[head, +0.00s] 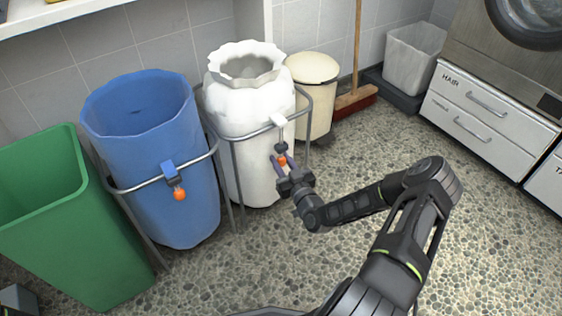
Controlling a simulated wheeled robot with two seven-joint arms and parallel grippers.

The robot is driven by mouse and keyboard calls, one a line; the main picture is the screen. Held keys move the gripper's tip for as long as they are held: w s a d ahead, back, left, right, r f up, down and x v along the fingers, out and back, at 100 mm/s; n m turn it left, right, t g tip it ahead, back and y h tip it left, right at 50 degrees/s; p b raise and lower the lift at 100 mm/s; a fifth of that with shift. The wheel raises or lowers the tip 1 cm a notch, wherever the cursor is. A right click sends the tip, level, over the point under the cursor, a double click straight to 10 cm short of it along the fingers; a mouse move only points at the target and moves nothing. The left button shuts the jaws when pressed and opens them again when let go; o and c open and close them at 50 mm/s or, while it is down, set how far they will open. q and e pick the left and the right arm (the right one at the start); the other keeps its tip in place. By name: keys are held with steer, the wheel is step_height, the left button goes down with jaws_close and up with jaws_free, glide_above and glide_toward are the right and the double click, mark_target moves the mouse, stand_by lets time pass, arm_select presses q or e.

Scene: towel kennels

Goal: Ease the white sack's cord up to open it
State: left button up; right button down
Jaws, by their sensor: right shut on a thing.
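The white sack (251,112) stands upright in a grey metal frame (237,160). Its neck is drawn in below a flared, ruffled rim, and a hollow shows inside the mouth. On its front hangs a cord fitting (278,120) with an orange end piece (282,160). My right gripper (284,166) reaches in from the right and is shut on the orange end piece, in front of the sack. The fingers partly hide that piece. My left gripper is not clearly in view.
A blue sack (150,150) with its own orange toggle stands wide open to the left, beside a green bin (75,230). A cream bin (313,85), broom (357,95) and drawers (487,120) stand behind and right. The pebbled floor (490,240) is clear at right.

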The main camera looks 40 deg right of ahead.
mark_target(276, 136)
step_height(276, 136, up, 8)
steer(key=p, duration=0.4)
steer(key=shift+f, duration=0.1)
steer(key=c, duration=1.4)
jaws_free()
steer(key=o, duration=0.3)
steer(key=shift+f, duration=0.1)
steer(key=s+a+p, duration=0.1)
steer(key=s+p, duration=0.1)
steer(key=s, duration=0.5)
steer(key=shift+s+a, duration=0.15)
steer(key=shift+s, duration=0.2)
